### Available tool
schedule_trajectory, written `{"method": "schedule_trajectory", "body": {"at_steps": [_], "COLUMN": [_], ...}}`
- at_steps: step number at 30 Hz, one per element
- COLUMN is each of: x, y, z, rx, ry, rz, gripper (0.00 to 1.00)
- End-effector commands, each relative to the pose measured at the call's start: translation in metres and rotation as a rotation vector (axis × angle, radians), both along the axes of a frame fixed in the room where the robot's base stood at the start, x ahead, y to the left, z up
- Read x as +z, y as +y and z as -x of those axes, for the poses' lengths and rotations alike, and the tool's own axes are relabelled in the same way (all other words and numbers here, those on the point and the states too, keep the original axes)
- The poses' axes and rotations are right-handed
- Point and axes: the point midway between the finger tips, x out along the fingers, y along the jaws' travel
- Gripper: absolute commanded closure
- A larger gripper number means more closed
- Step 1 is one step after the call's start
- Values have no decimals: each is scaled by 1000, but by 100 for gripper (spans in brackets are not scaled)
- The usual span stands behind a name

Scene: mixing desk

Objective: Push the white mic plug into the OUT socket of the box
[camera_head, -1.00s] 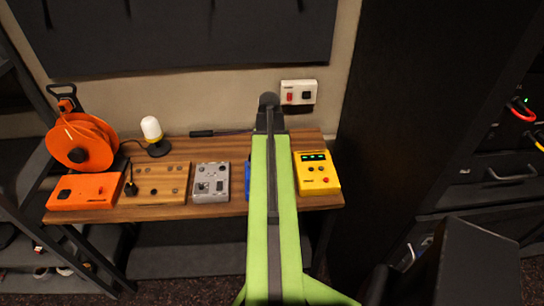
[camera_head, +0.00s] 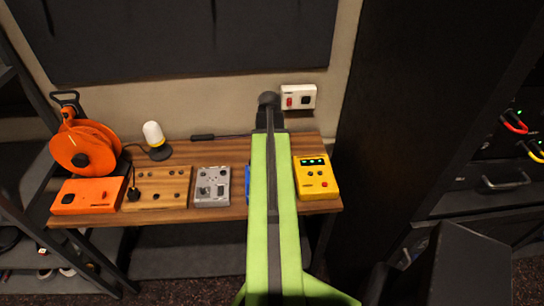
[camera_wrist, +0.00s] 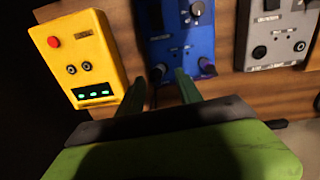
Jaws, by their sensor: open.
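I cannot make out a white mic plug or a readable OUT label in either view. My gripper (camera_wrist: 159,77) is open in the wrist view, its two green fingers apart with nothing seen between them. It points toward the near edge of a blue box (camera_wrist: 180,45) with knobs and dark plug-like parts at its lower corners. The blue box is mostly hidden behind my green arm in the head view, as is the gripper. A yellow box (camera_head: 317,178) with a red button, two round sockets and green lights stands right of the arm.
Left of the arm on the wooden desk (camera_head: 230,212) are a grey box (camera_head: 212,187), a wooden box (camera_head: 158,188), an orange box (camera_head: 88,196), an orange reel (camera_head: 85,147) and a white-topped lamp (camera_head: 154,136). A thin black item (camera_head: 203,138) lies at the back. A white wall outlet (camera_head: 299,96) is behind.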

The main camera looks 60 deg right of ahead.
Motion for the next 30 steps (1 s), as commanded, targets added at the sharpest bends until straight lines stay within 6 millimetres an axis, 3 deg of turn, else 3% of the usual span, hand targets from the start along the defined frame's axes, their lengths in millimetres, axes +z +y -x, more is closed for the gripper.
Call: {"method": "schedule_trajectory", "body": {"at_steps": [1, 15, 20, 30], "x": [25, 132, 145, 143], "y": [1, 7, 8, 8], "z": [0, 0, 0, 0], "rx": [0, 1, 1, 1], "ry": [-1, -10, -12, -12], "rz": [2, 15, 17, 19], "gripper": [58, 58, 58, 58]}}
